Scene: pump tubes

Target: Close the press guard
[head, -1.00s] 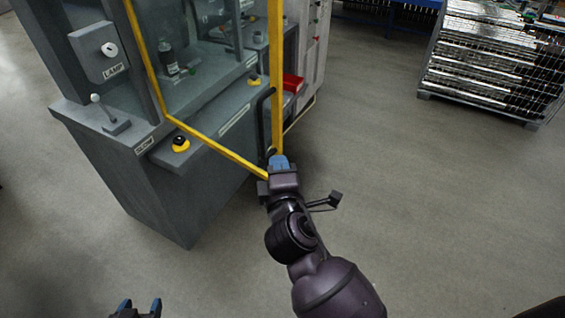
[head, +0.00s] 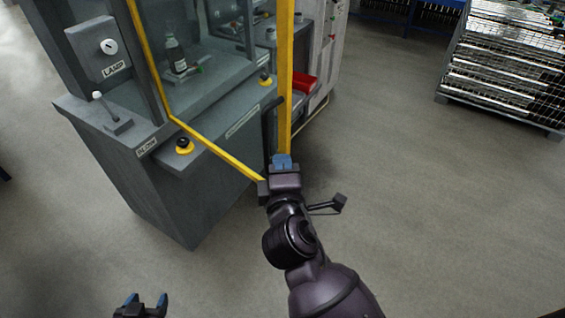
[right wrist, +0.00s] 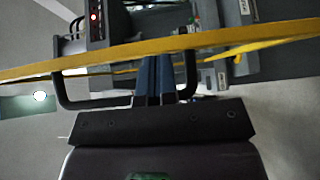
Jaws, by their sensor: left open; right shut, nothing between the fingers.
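The press guard (head: 220,150) is a yellow-framed door on the grey press (head: 165,215). In the head view it stands swung out from the press front, its free upright edge toward me. My right gripper (head: 282,160) is at the lower part of that edge. In the right wrist view the blue fingers (right wrist: 155,78) are shut and empty, inside the span of the guard's black handle (right wrist: 115,103) and close to the yellow bar (right wrist: 130,52). Whether they touch is unclear. My left gripper (head: 141,303) is open and empty at the bottom left, away from the press.
A lamp switch box (head: 98,46), a lever (head: 108,112) and a black-and-yellow button (head: 184,145) are on the press. A red bin (head: 305,83) is beyond the guard. A stacked rack (head: 505,75) stands far right. The floor between is clear.

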